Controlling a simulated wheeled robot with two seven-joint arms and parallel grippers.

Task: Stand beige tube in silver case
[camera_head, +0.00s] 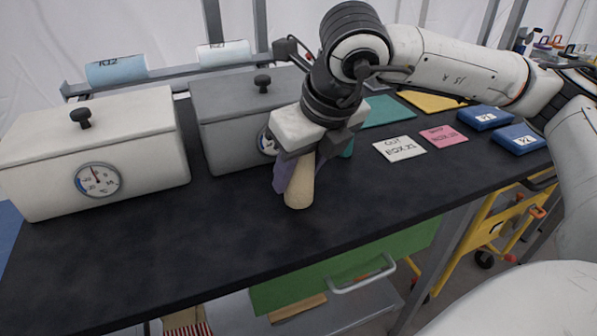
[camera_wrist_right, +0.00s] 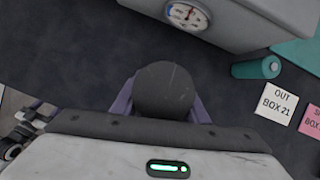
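The beige tube (camera_head: 300,185) is upright, slightly tilted in the head view, in front of the silver case. My right gripper (camera_head: 293,170) has its purple fingers on both sides of the tube. In the right wrist view the fingers (camera_wrist_right: 160,105) flank the tube's dark round end (camera_wrist_right: 164,89). I cannot tell whether the tube's foot touches the table. The silver case (camera_head: 225,105) is a grey box with a dial on its front and a lid (camera_head: 250,90) with a black knob, lying shut on top. My left gripper is not in view.
A white case (camera_head: 140,165) with a knobbed lid and dial stands at left. Cards (camera_head: 400,148) and blue packs (camera_head: 518,140) lie on the right. The dark tabletop (camera_head: 190,235) is clear in front.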

